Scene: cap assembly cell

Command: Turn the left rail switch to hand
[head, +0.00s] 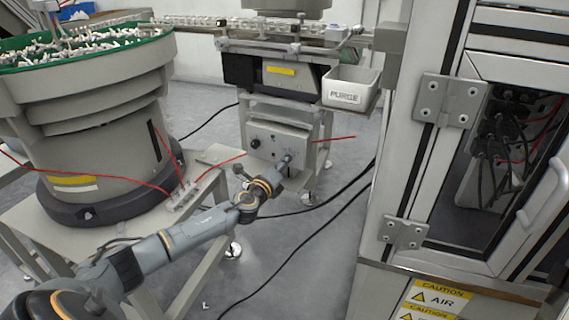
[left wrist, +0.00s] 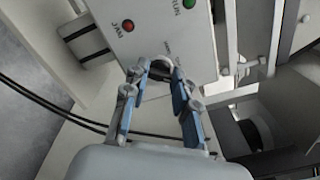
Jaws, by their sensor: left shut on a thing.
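The grey rail control box (head: 268,139) hangs below the rail in the head view. In the left wrist view its light panel (left wrist: 155,38) shows a red lamp (left wrist: 128,25) marked JAM and a green lamp (left wrist: 189,3) whose label appears to read RUN. My left gripper (head: 287,161) is at the lower right of the box front. In the left wrist view its blue fingers are closed around a small round switch (left wrist: 161,67). The fingers cover most of the switch, so its setting cannot be read. The small print above it is not legible. My right gripper is in neither view.
A bowl feeder (head: 95,95) full of white parts stands at left on a table (head: 205,225). A PURGE bin (head: 350,88) hangs right of the box. A cabinet (head: 400,160) closes off the right. Black cables (head: 320,225) cross the floor.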

